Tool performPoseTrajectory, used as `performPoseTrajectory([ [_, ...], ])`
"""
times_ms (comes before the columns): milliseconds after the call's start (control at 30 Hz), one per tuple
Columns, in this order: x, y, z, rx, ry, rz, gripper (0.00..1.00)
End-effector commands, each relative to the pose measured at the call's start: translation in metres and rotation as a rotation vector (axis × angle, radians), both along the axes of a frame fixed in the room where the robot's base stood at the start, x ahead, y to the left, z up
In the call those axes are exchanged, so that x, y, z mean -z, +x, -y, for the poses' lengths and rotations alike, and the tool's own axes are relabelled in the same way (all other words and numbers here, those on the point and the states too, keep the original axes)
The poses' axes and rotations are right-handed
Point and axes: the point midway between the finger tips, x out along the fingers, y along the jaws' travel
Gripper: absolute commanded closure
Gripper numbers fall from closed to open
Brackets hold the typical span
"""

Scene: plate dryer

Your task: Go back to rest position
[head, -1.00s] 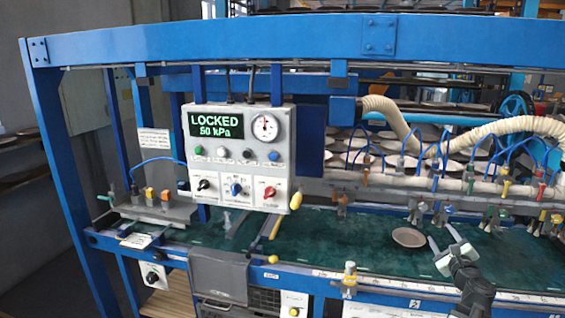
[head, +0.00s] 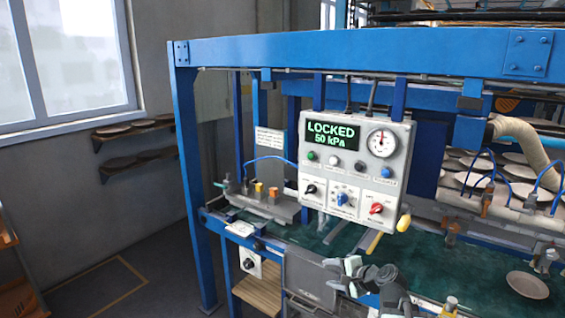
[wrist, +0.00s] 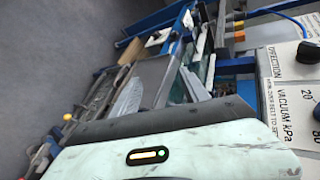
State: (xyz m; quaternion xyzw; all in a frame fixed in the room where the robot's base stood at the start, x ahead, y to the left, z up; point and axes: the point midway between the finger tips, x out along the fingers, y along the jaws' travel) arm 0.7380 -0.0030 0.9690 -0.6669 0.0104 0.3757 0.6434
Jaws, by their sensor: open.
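My gripper (head: 342,275) is in the lower middle of the head view, in front of the dryer's green belt (head: 420,271) and below the control panel (head: 352,170). Its jaws are open, and I see nothing between them. The panel's display (head: 334,134) reads LOCKED, 50 kPa. My pale green wrist housing fills the bottom of the wrist view, with part of the panel (wrist: 290,90) at the right.
The blue frame (head: 195,190) of the dryer spans the head view, with a post at its left end. A grey box (head: 309,277) hangs on the front edge beside my gripper. Shelves (head: 138,127) with plates are on the left wall. The floor (head: 130,250) at left is clear.

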Motion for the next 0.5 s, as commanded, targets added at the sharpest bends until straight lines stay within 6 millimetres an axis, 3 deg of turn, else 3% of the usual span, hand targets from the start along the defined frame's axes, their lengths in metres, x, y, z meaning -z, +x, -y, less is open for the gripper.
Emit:
performPoseTrajectory([
  [33,0.011,-0.011,-0.033,-0.105,-0.091,-0.028,0.47],
  [100,0.034,-0.034,-0.068,-0.268,-0.249,-0.075,0.47],
  [200,0.070,-0.075,-0.089,-0.522,-0.523,-0.163,0.47],
  [267,0.087,-0.098,-0.075,-0.642,-0.671,-0.230,0.47],
  [333,0.099,-0.119,-0.046,-0.744,-0.801,-0.311,0.47],
  [500,0.108,-0.158,-0.002,-0.951,-0.976,-0.457,0.47],
])
